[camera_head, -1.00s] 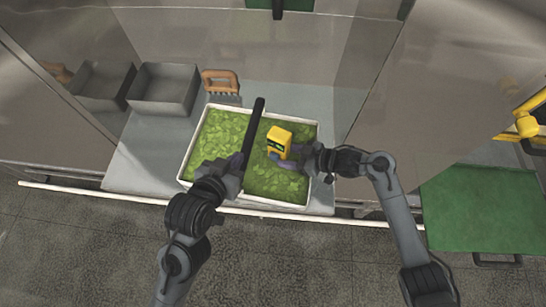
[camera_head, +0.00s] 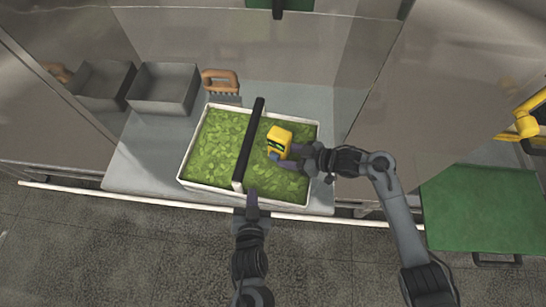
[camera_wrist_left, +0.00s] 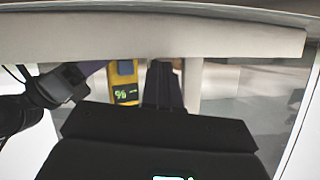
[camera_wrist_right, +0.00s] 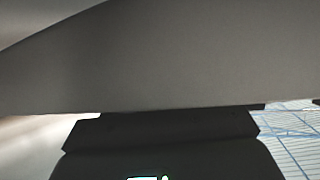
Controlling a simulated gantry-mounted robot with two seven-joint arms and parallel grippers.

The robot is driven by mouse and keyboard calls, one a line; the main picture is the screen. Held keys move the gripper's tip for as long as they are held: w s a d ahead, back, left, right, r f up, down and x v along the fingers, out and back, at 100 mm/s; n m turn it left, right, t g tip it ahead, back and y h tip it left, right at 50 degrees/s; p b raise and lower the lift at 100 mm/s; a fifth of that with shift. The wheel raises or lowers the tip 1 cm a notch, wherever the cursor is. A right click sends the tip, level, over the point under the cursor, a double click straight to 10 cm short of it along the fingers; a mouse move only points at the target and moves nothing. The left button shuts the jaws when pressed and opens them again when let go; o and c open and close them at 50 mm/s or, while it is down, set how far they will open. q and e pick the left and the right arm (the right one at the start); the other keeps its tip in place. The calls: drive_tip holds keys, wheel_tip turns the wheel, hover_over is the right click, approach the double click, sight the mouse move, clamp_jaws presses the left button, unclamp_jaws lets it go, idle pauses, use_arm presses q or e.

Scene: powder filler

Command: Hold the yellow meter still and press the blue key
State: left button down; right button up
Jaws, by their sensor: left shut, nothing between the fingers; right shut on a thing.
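The yellow meter (camera_head: 279,140) is upright over the right half of the leaf-filled white tray in the head view. A small blue patch (camera_head: 274,155), likely the blue key, shows low on its near side. My right gripper (camera_head: 294,151) is shut on the meter from the right. My left gripper (camera_head: 252,193) is shut and empty at the tray's near edge, in front of and left of the meter, apart from it. In the left wrist view the meter (camera_wrist_left: 124,82) shows a dark display with green signs, left of my fingers (camera_wrist_left: 163,75). The right wrist view is mostly blocked by a grey surface.
The white tray (camera_head: 207,187) holds green leaves, with a black bar (camera_head: 250,140) across its middle, left of the meter. Two grey bins (camera_head: 163,88) and a brown-handled tool (camera_head: 220,80) stand behind left. A green panel (camera_head: 480,208) is at right.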

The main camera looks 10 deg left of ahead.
use_arm(q)
drive_tip(key=shift+w, duration=0.15)
drive_tip(key=shift+w+d, duration=0.55)
drive_tip(key=shift+w, duration=0.8)
drive_tip(key=shift+w+d, duration=0.55)
drive_tip(key=shift+w, duration=0.75)
drive_tip(key=shift+w+d, duration=0.55)
drive_tip(key=shift+w, duration=0.8)
drive_tip(key=shift+w, duration=0.1)
drive_tip(key=shift+w+d, duration=0.2)
drive_tip(key=shift+w, duration=0.05)
drive_tip(key=shift+w+d, duration=0.15)
drive_tip(key=shift+w, duration=0.35)
drive_tip(key=shift+s, duration=0.1)
idle(0.3)
drive_tip(key=shift+s+a, duration=0.35)
drive_tip(key=shift+s, duration=0.45)
drive_tip(key=shift+s+a, duration=0.3)
drive_tip(key=shift+s, duration=0.45)
drive_tip(key=shift+s+a, duration=0.35)
drive_tip(key=shift+s, duration=0.45)
drive_tip(key=shift+s+a, duration=0.3)
drive_tip(key=shift+s, duration=0.45)
